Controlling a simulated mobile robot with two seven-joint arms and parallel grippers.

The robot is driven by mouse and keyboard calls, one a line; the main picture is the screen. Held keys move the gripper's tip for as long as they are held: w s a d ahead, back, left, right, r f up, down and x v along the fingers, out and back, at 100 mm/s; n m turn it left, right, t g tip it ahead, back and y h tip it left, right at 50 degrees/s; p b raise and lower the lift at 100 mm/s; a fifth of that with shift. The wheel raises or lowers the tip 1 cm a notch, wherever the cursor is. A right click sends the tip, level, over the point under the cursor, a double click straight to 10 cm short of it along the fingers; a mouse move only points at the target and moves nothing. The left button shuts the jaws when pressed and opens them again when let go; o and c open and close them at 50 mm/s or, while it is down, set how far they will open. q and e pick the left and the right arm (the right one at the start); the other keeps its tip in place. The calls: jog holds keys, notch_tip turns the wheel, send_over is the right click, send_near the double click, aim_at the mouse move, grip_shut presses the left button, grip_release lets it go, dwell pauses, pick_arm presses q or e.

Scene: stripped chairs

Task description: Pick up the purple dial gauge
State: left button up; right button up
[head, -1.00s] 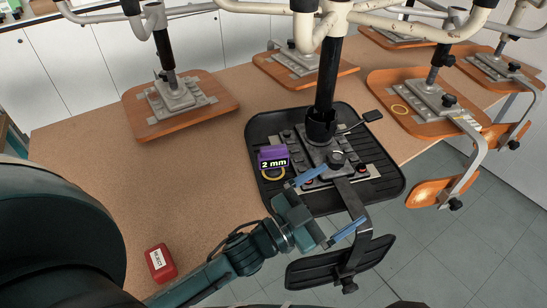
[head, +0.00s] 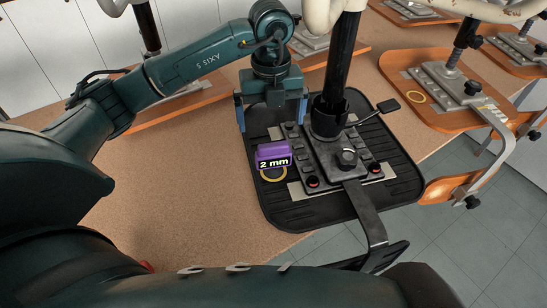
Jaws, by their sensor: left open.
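The purple dial gauge (head: 273,154), labelled "2 mm", sits on the left part of the black chair seat (head: 285,214), beside the metal mechanism plate. A yellow ring (head: 273,174) shows just in front of it. My left gripper (head: 271,110) points down, behind the gauge in the picture, with its two blue fingers spread apart. Nothing shows between the fingers, and it is apart from the gauge. My right gripper is not in view.
A black post (head: 343,68) rises from the seat's mechanism, right of my left gripper. Wooden chair seats (head: 440,95) stand behind and to the right. The cork-coloured tabletop (head: 180,195) is clear left of the black seat. A red object (head: 147,266) is mostly hidden by my arm.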

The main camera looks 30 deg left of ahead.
aim_at(273, 156)
pick_arm(q)
jog(key=f, duration=0.8)
jog(key=f+p, duration=0.1)
jog(key=f, duration=0.3)
jog(key=shift+d+f, duration=0.15)
jog(key=shift+d, duration=0.15)
jog(key=c, duration=1.3)
